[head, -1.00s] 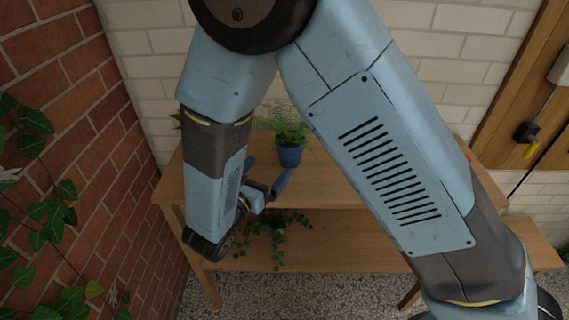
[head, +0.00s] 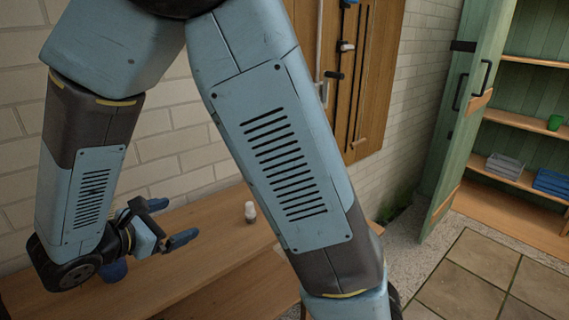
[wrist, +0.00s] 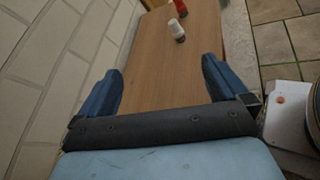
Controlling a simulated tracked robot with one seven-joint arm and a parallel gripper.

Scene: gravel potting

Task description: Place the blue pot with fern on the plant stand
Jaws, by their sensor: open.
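The blue pot (head: 113,270) shows only as a small part behind my gripper in the head view. Its fern is hidden now. It appears to stand on the left part of a wooden two-level stand (head: 205,250). My gripper (head: 172,221) is open, empty and in front of the pot, with its fingers pointing right along the stand, away from the pot. In the wrist view my gripper (wrist: 160,68) has its blue fingers wide apart, with only the bare wooden top (wrist: 150,50) between them. The pot is not in the wrist view.
A white bottle (head: 250,212) stands on the wooden top, with a red one (wrist: 180,7) farther along. A pale brick wall (head: 185,140) runs behind. At right is a green cabinet (head: 535,95) with its door (head: 465,130) open. Paving lies before it.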

